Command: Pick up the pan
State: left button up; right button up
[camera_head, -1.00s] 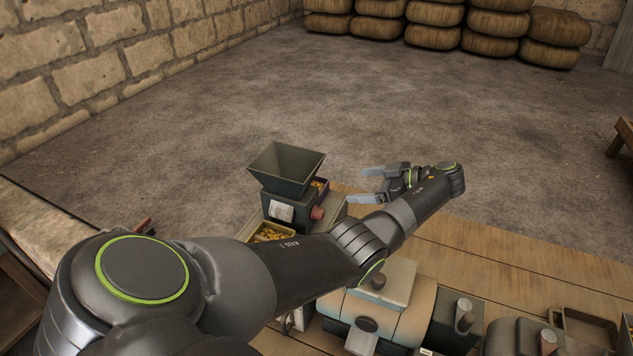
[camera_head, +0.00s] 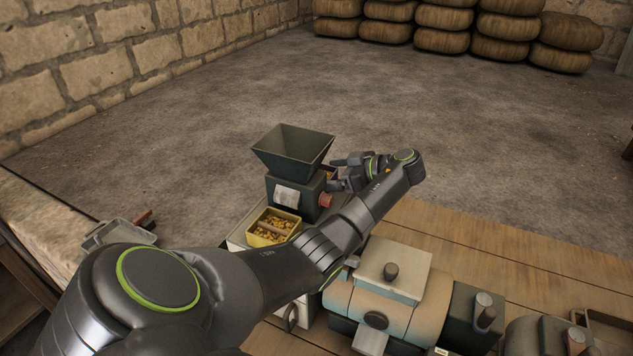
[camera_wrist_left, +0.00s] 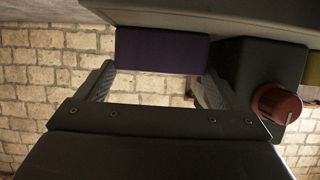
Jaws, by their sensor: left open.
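Several pan-like containers show, and I cannot tell which one is the pan. A purple container (camera_head: 331,171) sits at the right side of the mill with the funnel hopper (camera_head: 292,150). In the left wrist view the purple container (camera_wrist_left: 160,50) appears between and beyond my open fingers. A yellow pan (camera_head: 272,227) holding yellow-brown grains sits at the mill's front. A grey shallow pan (camera_head: 105,235) lies at the far left, partly hidden by my arm. My left gripper (camera_head: 337,173) is open beside the mill, close to the purple container; contact cannot be told.
The mill has a red knob (camera_head: 325,200), also close in the left wrist view (camera_wrist_left: 276,104). A rounded machine (camera_head: 385,300) stands on the wooden table (camera_head: 450,232) at the front right. Bare floor lies beyond the table, with stacked sacks (camera_head: 445,20) at the back.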

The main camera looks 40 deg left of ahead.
pick_arm(q)
jog(key=a, duration=0.1)
jog(key=a+p, duration=0.1)
jog(key=s+a+p, duration=0.1)
jog(key=shift+s+a+f, duration=0.1)
jog(key=shift+a+f, duration=0.15)
jog(key=shift+s+a+f, duration=0.1)
jog(key=shift+a+f, duration=0.2)
jog(key=shift+a, duration=0.05)
jog(key=shift+d, duration=0.1)
jog(key=c, duration=0.8)
jog(key=shift+r, duration=0.1)
